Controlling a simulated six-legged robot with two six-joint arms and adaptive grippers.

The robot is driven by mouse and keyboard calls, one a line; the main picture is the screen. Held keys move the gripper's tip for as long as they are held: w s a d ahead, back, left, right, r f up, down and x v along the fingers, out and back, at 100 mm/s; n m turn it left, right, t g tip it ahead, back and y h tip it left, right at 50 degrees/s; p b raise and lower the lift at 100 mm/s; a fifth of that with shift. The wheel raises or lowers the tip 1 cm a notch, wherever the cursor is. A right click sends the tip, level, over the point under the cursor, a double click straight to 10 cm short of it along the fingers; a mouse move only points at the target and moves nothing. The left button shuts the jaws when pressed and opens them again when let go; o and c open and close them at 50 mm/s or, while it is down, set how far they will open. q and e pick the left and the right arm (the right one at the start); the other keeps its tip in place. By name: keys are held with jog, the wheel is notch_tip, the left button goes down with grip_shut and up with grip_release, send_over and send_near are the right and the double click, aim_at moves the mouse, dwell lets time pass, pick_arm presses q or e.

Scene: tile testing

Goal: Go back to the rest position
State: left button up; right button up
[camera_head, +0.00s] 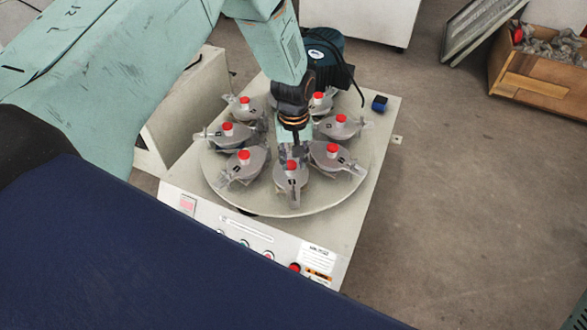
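My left arm reaches in from the left, and my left gripper (296,138) points down over the middle of a round turntable (240,205). The gripper is dark and seen from above and behind, so its fingers are small and I cannot tell whether they are open or shut. Several grey lidded pots with red knobs stand in a ring on the turntable around it. The nearest pot (291,181) is just below the gripper in the picture; I cannot tell whether they touch. My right gripper is out of view.
The turntable sits on a pale testing machine (375,130) with a front control panel (255,238). A dark teal motor (323,45) stands behind the ring. A wooden crate (540,78) of scraps lies at the top right. The concrete floor (460,200) on the right is clear.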

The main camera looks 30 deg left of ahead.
pick_arm(q)
jog(key=shift+r, duration=0.35)
dwell(0.3)
jog(key=s+d+f+m+t+p, duration=0.1)
jog(key=s+f+m, duration=0.15)
jog(key=s, duration=0.35)
jog(key=s+d+f+m+t+p, duration=0.1)
jog(key=s+f+m+t+p, duration=0.15)
jog(key=s, duration=0.35)
jog(key=s+r+g+p, duration=0.1)
jog(key=s+r+p, duration=0.1)
jog(key=s, duration=0.9)
jog(key=s+r+m+g+p, duration=0.1)
jog(key=s+r+g, duration=0.1)
jog(key=s, duration=0.8)
jog(key=shift+s+d+r+p, duration=0.35)
jog(key=shift+s+r+p, duration=0.05)
jog(key=shift+r, duration=0.4)
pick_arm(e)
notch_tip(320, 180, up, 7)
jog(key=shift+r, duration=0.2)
pick_arm(q)
jog(key=shift+g, duration=0.25)
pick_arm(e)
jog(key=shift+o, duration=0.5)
